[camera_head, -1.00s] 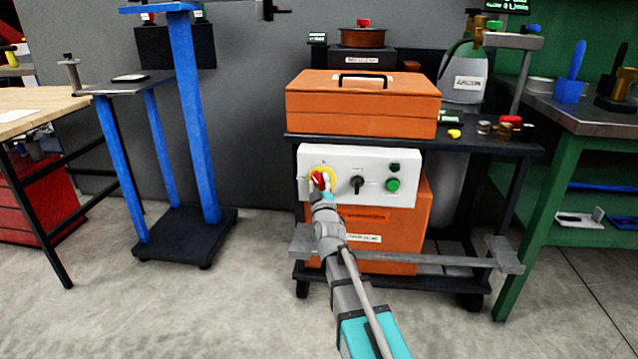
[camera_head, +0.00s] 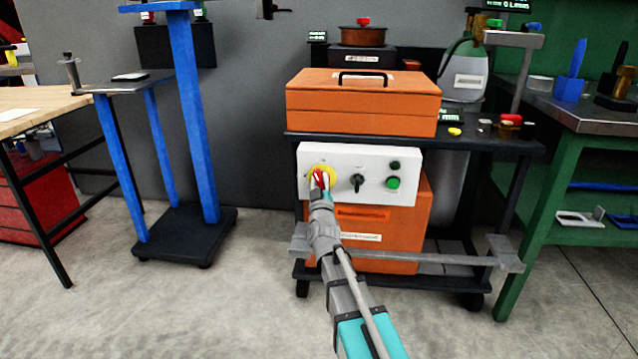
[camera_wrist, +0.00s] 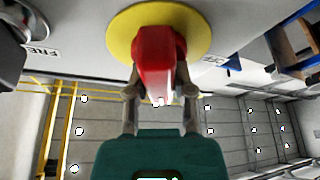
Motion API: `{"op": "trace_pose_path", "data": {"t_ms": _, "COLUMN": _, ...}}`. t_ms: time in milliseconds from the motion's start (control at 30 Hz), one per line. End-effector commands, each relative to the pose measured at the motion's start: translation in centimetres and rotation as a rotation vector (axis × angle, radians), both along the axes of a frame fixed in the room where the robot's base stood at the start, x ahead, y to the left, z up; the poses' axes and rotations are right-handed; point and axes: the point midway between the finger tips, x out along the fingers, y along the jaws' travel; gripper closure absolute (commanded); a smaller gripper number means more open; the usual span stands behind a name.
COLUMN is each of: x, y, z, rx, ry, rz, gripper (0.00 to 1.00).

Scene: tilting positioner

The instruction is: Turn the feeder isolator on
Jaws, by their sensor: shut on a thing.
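The feeder isolator is a red rotary handle (camera_wrist: 158,62) on a round yellow plate (camera_wrist: 124,36), on the left of a white control panel (camera_head: 378,156). The handle also shows in the head view (camera_head: 319,179), partly covered by my gripper. My gripper (camera_wrist: 160,92) is shut on the red handle, with one finger on each side of it. In the wrist view the handle points down toward my gripper. The handle's exact switch position cannot be read.
The panel also carries a black knob (camera_head: 357,182), a green button (camera_head: 393,183) and a dark button (camera_head: 395,166). An orange case (camera_head: 362,108) sits on the cart above. A blue stand (camera_head: 197,120) stands to the left. The floor in front is clear.

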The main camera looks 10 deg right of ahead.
Motion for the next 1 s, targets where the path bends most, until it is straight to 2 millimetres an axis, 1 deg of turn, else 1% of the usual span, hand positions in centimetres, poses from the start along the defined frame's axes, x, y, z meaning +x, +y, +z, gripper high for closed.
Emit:
{"op": "trace_pose_path", "data": {"t_ms": 300, "x": -0.01, "y": -0.07, "z": -0.01, "rx": 0.235, "ry": -0.077, "rz": 0.001, "gripper": 1.0}}
{"op": "trace_pose_path", "data": {"t_ms": 500, "x": -0.05, "y": -0.12, "z": 0.02, "rx": 0.349, "ry": -0.113, "rz": 0.001, "gripper": 1.0}}
{"op": "trace_pose_path", "data": {"t_ms": 700, "x": -0.09, "y": -0.18, "z": 0.03, "rx": 0.407, "ry": -0.133, "rz": 0.001, "gripper": 1.0}}
{"op": "trace_pose_path", "data": {"t_ms": 1000, "x": -0.11, "y": -0.2, "z": 0.02, "rx": 0.421, "ry": -0.138, "rz": 0.001, "gripper": 1.0}}
